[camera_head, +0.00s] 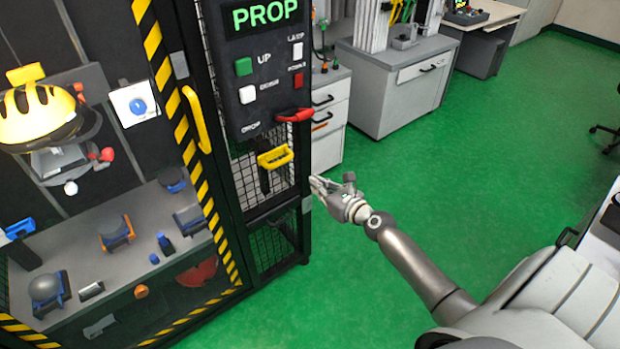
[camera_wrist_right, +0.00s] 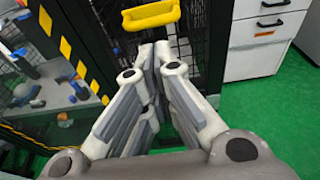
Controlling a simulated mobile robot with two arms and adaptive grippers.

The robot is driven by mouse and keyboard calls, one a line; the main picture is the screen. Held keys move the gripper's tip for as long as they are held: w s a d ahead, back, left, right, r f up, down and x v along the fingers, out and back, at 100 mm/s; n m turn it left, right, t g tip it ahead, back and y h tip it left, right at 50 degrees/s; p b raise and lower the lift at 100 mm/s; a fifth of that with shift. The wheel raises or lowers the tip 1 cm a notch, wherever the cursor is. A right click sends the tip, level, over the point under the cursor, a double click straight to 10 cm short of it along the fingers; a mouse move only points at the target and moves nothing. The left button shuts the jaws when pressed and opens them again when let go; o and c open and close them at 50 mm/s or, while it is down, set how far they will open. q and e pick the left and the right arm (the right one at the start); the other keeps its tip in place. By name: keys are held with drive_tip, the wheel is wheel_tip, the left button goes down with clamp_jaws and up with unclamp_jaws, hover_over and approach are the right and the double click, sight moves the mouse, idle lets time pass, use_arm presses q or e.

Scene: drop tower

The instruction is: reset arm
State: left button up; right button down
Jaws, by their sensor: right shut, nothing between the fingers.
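My right arm reaches in from the lower right of the head view. Its gripper (camera_head: 318,186) is near the lower right side of the drop tower's control panel (camera_head: 262,60), just right of and below a yellow handle (camera_head: 275,157). In the right wrist view the right gripper (camera_wrist_right: 160,48) is shut and empty, its fingers pointing at the mesh front below the yellow handle (camera_wrist_right: 151,14). I cannot tell whether the fingertips touch the mesh. My left gripper is not in view.
The drop tower cage has a striped frame (camera_head: 190,140) and a yellow door handle (camera_head: 196,119). Inside are a yellow helmet (camera_head: 38,112) and several small parts on a shelf. Grey cabinets (camera_head: 395,95) stand behind. Green floor (camera_head: 500,150) is open to the right.

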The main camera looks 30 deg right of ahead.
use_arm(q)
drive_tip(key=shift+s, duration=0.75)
use_arm(e)
drive_tip(key=shift+s+r, duration=0.1)
drive_tip(key=shift+s, duration=0.3)
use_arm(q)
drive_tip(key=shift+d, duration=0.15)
